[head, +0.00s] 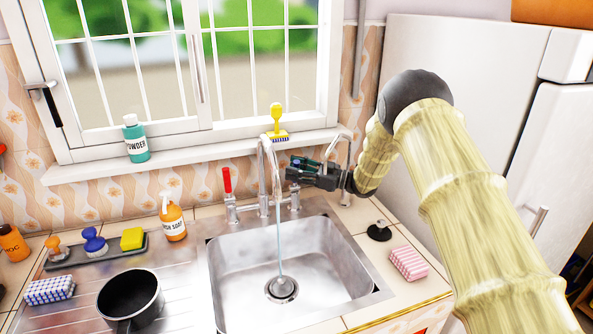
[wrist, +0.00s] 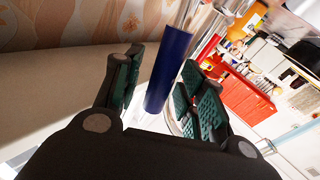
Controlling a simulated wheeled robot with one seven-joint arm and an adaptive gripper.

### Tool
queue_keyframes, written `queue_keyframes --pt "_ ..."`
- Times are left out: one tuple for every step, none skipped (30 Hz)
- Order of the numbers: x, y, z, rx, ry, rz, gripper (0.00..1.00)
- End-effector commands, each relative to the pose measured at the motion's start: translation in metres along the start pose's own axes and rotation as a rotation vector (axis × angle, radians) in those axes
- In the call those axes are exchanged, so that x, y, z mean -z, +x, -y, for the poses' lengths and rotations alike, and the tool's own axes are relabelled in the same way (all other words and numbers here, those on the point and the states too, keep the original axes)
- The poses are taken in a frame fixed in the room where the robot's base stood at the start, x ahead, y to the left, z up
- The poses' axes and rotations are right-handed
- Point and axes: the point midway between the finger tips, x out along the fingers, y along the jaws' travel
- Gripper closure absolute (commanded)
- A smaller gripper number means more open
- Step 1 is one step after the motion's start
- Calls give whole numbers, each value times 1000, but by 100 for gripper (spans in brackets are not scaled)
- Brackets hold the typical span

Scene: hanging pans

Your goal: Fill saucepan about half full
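A black saucepan (head: 130,298) stands on the ribbed draining board left of the sink, its inside dark; I cannot tell whether it holds water. Water (head: 278,235) runs from the tap spout (head: 263,165) straight into the bare sink (head: 330,265). The tap has a red lever (head: 227,180) on the left. In the wrist view a blue tap lever (wrist: 168,70) stands between the fingers of my gripper (wrist: 165,90). The fingers are open around it, with gaps showing. In the head view my gripper (head: 310,172) is at the tap's right side and hides the blue lever.
An orange soap bottle (head: 173,218), a tray with brushes and a yellow sponge (head: 132,238), and a checked cloth (head: 50,290) lie left of the sink. A plug (head: 379,231) and pink sponge (head: 409,263) are right. The sink basin is free.

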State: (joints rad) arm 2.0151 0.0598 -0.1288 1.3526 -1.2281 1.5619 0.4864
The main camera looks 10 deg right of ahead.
Motion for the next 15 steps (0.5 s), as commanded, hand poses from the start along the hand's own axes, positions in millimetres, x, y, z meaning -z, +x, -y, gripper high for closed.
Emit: queue_keyframes --pt "0 0 0 0 1 0 58" --pt "0 0 0 0 1 0 58" --pt "-1 -1 0 0 1 1 58" --pt "-1 -1 0 0 1 1 58" --pt "-1 -1 0 0 1 1 58" --pt "-1 -1 0 0 1 1 58" --pt "-1 -1 0 -1 1 1 58" --pt "-1 -2 0 -1 1 1 58" --pt "-1 -3 0 -1 1 1 58" --pt "-1 -5 0 -1 2 1 58" --pt "-1 -7 0 -1 2 1 58" --pt "-1 -10 0 -2 2 1 58" --pt "-1 -14 0 -2 2 1 58" --pt "-1 -18 0 -2 2 1 58" --pt "-1 -24 0 -2 3 1 58"
